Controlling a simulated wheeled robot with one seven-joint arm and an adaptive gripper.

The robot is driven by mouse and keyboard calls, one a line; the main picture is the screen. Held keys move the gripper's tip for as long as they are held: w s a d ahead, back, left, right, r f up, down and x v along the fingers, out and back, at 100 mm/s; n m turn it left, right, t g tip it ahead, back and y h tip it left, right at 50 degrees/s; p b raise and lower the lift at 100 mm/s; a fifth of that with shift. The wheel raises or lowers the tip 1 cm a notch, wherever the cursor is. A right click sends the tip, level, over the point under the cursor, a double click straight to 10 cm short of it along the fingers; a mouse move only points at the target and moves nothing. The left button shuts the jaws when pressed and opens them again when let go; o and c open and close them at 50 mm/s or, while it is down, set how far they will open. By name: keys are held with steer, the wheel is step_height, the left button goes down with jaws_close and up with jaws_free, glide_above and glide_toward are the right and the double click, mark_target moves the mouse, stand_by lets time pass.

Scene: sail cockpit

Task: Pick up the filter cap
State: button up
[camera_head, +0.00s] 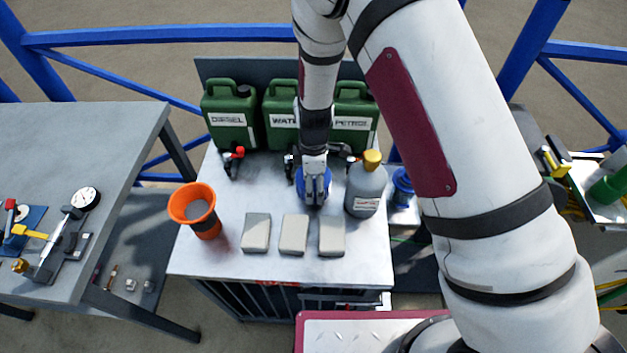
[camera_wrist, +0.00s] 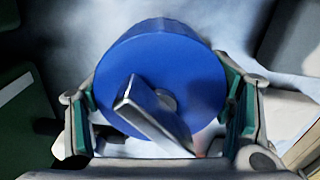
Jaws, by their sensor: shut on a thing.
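The filter cap appears to be the blue round piece with a grey metal bar across its top. It fills the middle of the wrist view (camera_wrist: 190,60). In the head view its blue edge (camera_head: 301,178) shows behind my gripper (camera_head: 316,190), at the middle of the metal worktop. In the wrist view my gripper's two green-padded fingers stand on the left and right sides of the cap, shut on it. The cap's underside is hidden, so I cannot tell whether it touches the worktop.
A grey bottle with a yellow cap (camera_head: 366,186) stands close right of my gripper. Green canisters (camera_head: 231,117) line the back. An orange funnel cup (camera_head: 194,207) stands left. Three grey blocks (camera_head: 294,235) lie in front. Another blue item (camera_head: 402,183) is right of the bottle.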

steer(key=shift+r, duration=0.15)
step_height(320, 180, up, 21)
stand_by(0.9)
steer(key=shift+f, duration=0.2)
stand_by(1.1)
